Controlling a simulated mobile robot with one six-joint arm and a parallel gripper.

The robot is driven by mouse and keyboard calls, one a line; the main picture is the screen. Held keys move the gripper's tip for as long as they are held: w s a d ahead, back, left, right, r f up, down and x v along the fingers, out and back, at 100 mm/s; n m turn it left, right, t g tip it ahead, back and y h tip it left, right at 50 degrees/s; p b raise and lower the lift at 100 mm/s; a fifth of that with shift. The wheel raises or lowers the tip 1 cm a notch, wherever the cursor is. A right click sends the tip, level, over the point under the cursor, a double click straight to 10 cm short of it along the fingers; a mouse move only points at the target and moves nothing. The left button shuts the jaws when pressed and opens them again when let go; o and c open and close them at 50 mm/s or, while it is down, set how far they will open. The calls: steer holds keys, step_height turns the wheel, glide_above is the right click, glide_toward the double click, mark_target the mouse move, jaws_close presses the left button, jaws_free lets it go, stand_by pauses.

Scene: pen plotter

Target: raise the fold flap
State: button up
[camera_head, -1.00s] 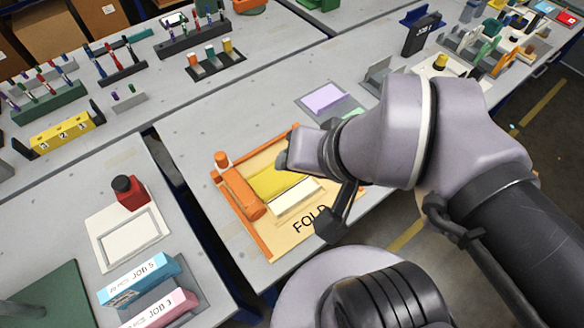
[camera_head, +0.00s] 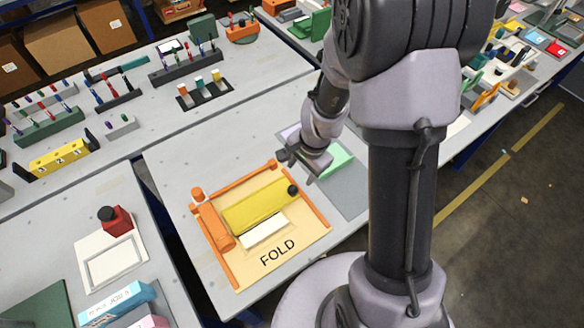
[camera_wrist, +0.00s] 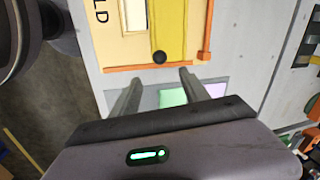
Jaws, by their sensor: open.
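The fold station is a tan board (camera_head: 302,240) marked FOLD with an orange frame on the table. Its yellow fold flap (camera_head: 255,206) lies flat, as far as I can tell, beside a white strip (camera_head: 263,231). A black knob (camera_head: 293,190) sits at the flap's right end. In the wrist view the yellow flap (camera_wrist: 170,28) and the black knob (camera_wrist: 159,57) are ahead of the fingers. My gripper (camera_head: 297,166) is above and just beyond the knob in the head view. In the wrist view my gripper (camera_wrist: 158,78) is open and empty, its fingers apart from the knob.
An orange roller (camera_head: 213,226) lies along the board's left side. Green and lilac sheets lie past the frame, the green one (camera_head: 338,159) partly behind my gripper.

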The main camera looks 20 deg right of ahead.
mark_target(294, 188)
steer(key=f+b, duration=0.2)
steer(key=f, duration=0.2)
steer(key=w+a+f+b, duration=0.1)
steer(key=f+b, duration=0.2)
steer(key=f, duration=0.2)
steer(key=w+f+b, duration=0.1)
steer(key=f+b, duration=0.1)
steer(key=f, duration=0.3)
steer(key=shift+w+a+f, duration=0.25)
jaws_close()
stand_by(0.5)
